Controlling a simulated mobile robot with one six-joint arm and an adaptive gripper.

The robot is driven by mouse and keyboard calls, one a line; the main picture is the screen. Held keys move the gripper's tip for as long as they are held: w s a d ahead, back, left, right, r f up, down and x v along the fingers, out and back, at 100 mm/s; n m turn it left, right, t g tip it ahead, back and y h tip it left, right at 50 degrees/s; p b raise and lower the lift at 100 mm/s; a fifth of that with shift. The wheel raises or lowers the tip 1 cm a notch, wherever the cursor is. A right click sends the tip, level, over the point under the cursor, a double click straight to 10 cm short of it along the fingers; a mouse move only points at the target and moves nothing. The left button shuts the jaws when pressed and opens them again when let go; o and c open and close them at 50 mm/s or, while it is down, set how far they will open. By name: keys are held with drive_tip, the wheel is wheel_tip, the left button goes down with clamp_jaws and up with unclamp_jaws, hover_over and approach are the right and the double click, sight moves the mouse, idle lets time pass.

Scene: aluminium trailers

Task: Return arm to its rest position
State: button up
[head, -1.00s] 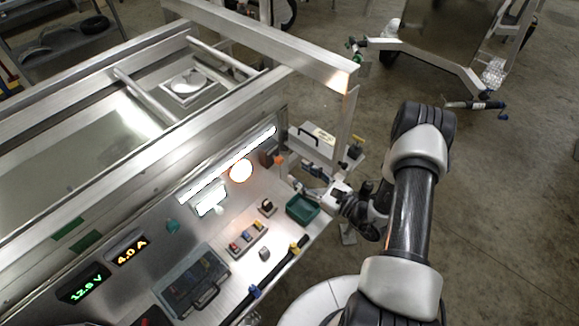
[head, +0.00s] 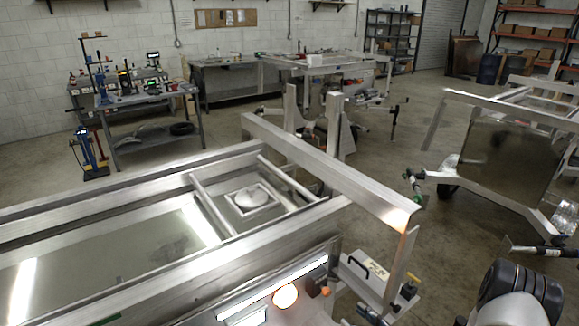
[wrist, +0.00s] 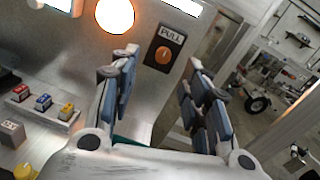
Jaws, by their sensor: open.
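My gripper (wrist: 160,105) shows in the wrist view with its two blue-padded fingers spread apart and nothing between them. Beyond the fingers is a metal panel with a dark plate marked PULL (wrist: 165,48) that has an orange round part. The plate stands apart from the fingertips. In the head view only a dark and pale part of my arm (head: 515,295) shows at the lower right edge. The gripper itself is out of the head view.
An aluminium trailer frame (head: 330,170) fills the front of the head view. A lit round lamp (head: 285,296) is on its side. Coloured switches (wrist: 42,102) and a yellow knob (wrist: 24,171) sit left of my gripper. Open concrete floor (head: 430,260) lies to the right.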

drive_tip(key=s+a+r+n+g+y, duration=0.2)
drive_tip(key=a+r+n+g, duration=0.35)
drive_tip(key=r, duration=0.25)
drive_tip(key=s+a+r+n+g+y, duration=0.2)
drive_tip(key=s+a+r+n+g, duration=0.1)
drive_tip(key=a+r+n+g, duration=0.3)
drive_tip(key=s+a+r+n+g+h, duration=0.45)
drive_tip(key=s+r+n, duration=0.3)
drive_tip(key=s, duration=0.25)
drive_tip(key=s+d+r+n+t+h, duration=0.6)
drive_tip(key=s+d+n+h, duration=0.1)
drive_tip(key=h, duration=0.3)
drive_tip(key=shift+s+d+r+n+b, duration=0.25)
drive_tip(key=shift+d+n+b, duration=0.15)
drive_tip(key=shift+n+b, duration=0.1)
drive_tip(key=shift+c, duration=0.6)
